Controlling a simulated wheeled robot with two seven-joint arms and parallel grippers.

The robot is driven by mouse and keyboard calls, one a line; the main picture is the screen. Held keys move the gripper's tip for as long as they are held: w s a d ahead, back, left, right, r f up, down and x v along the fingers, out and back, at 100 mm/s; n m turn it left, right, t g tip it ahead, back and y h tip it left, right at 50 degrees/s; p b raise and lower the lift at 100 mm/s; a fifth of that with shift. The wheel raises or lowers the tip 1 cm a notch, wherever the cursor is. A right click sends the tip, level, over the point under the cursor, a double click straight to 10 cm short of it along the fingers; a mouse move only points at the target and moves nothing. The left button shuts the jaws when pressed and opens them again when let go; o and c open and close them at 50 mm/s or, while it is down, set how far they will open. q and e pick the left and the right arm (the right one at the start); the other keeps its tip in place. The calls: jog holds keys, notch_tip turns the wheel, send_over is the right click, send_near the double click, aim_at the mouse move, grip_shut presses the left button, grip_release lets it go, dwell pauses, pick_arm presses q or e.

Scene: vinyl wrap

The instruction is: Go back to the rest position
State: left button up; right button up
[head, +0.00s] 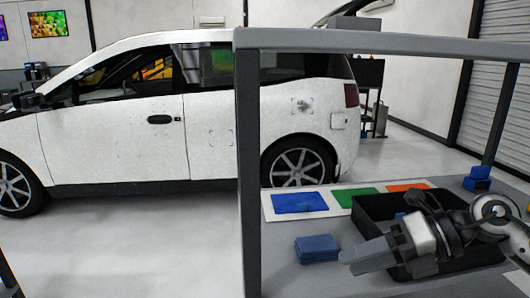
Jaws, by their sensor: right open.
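My right gripper (354,257) comes in from the right over the grey workbench, its fingers pointing left. It is open, with nothing seen between its fingers, close to a blue folded pad or block (317,248) on the bench but apart from it in the picture. My right arm and gripper cover part of a black open bin (375,208). A dark object shows inside the bin, partly hidden. My left gripper is out of view.
A white board with blue (299,202), green (357,197) and orange (408,187) sheets lies behind the bin. Another blue item (478,180) sits at the bench's back right. A grey frame post (248,170) stands at the left. A white car (100,150) is beyond; open floor lies before it.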

jog(key=s+a+m+t+y, duration=0.1)
jog(key=a+m+t+y, duration=0.2)
jog(key=a+m+y, duration=0.35)
jog(key=s+d+f+m+t+h, duration=0.1)
jog(key=d+f+m+t+h, duration=0.1)
jog(key=f+m+t+h, duration=0.75)
jog(key=s+d+f+m+t+h, duration=0.1)
jog(key=d+f+m+h, duration=0.15)
jog(key=f+m, duration=0.85)
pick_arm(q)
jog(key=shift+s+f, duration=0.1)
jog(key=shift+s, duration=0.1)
pick_arm(e)
jog(key=s+f+m+g+h, duration=0.3)
jog(key=s+f+m+g, duration=0.2)
jog(key=s+f+m, duration=0.3)
jog(key=shift+s+a+f+m, duration=0.15)
jog(key=shift+s+f+m, duration=0.15)
jog(key=shift+s+m, duration=0.8)
